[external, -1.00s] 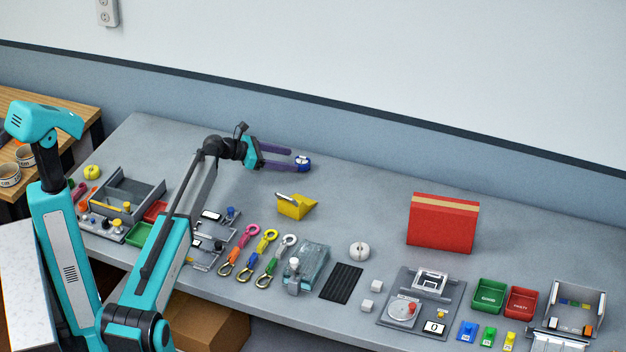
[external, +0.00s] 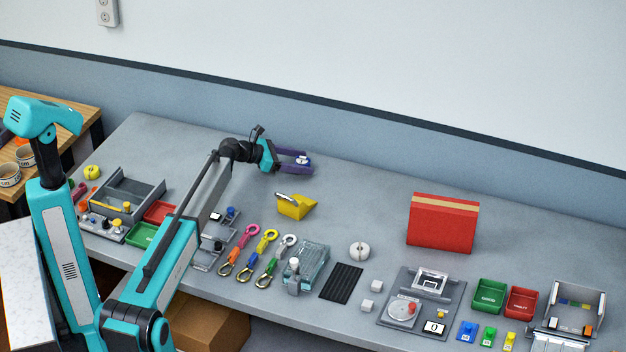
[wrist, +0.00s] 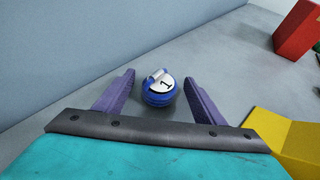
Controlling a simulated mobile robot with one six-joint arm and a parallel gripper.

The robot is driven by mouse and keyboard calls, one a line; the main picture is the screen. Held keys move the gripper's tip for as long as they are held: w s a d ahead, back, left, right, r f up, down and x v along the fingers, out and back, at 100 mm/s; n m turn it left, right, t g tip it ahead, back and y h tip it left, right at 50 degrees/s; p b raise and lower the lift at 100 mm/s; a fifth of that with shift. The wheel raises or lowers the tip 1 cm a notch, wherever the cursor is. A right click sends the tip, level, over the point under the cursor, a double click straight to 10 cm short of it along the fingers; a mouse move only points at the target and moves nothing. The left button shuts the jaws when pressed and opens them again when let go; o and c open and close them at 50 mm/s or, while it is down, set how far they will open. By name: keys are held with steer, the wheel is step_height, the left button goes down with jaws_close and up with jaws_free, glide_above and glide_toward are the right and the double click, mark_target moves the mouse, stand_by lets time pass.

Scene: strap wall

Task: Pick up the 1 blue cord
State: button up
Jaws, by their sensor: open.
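The blue cord (wrist: 158,96) is a small round blue coil with a white tag marked "1" on top. It sits on the grey table near the wall. My gripper (wrist: 158,84) is open, with one purple finger on each side of the coil and a visible gap on both sides. In the external view my gripper (external: 308,163) reaches to the far side of the table. There the cord (external: 302,160) shows between the fingers, partly hidden by them.
A yellow dispenser (external: 295,206) stands close by, in front of my gripper; it also shows at the wrist view's right (wrist: 285,135). A red box (external: 442,225) stands further right. Several hooks, trays and small parts line the table's front.

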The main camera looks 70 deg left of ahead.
steer(key=shift+w+f, duration=0.15)
steer(key=shift+w, duration=0.2)
steer(key=shift+c, duration=0.2)
steer(key=c, duration=1.1)
